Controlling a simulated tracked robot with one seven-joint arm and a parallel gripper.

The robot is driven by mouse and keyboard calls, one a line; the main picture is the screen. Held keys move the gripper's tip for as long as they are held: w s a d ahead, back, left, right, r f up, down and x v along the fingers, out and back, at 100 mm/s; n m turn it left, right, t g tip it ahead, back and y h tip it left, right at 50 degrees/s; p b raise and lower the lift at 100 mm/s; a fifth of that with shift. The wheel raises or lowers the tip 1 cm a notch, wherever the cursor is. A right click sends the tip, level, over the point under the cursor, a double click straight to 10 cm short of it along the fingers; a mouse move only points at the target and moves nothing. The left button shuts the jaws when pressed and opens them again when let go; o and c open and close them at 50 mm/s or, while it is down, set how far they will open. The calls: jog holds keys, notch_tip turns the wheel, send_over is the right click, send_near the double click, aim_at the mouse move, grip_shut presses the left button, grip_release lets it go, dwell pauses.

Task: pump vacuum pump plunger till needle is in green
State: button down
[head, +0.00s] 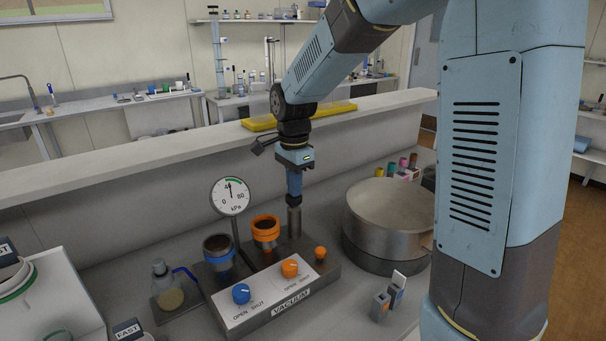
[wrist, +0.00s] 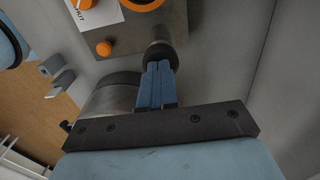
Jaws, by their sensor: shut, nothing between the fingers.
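The vacuum gauge (head: 230,196) is a white round dial marked in kPa, with a green arc along its upper edge. Its needle points almost straight up, near the green arc; it is too small to tell whether it lies inside. The pump plunger (head: 295,222) is a short upright grey metal cylinder at the back of the vacuum block. My gripper (head: 294,199) points straight down over it, fingers together and empty. In the wrist view, my blue fingers (wrist: 158,68) end at the dark round plunger top (wrist: 161,54); I cannot tell whether they touch.
The grey vacuum block (head: 333,275) carries a blue-ringed cup (head: 218,256), an orange-ringed cup (head: 265,230), a blue knob (head: 241,294) and an orange knob (head: 290,267). A wide steel drum (head: 388,215) stands right. A bottle (head: 168,290) stands left. A ledge (head: 180,160) runs behind.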

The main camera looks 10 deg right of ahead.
jog(key=shift+s+f, duration=0.15)
jog(key=shift+f, duration=0.3)
jog(key=shift+d, duration=0.1)
notch_tip(320, 180, up, 14)
jog(key=shift+r, duration=0.2)
dwell(0.3)
dwell(1.3)
notch_tip(320, 180, up, 4)
jog(key=shift+r, duration=0.2)
jog(key=shift+f, duration=0.1)
notch_tip(320, 180, down, 14)
jog(key=shift+r, duration=0.1)
dwell(0.7)
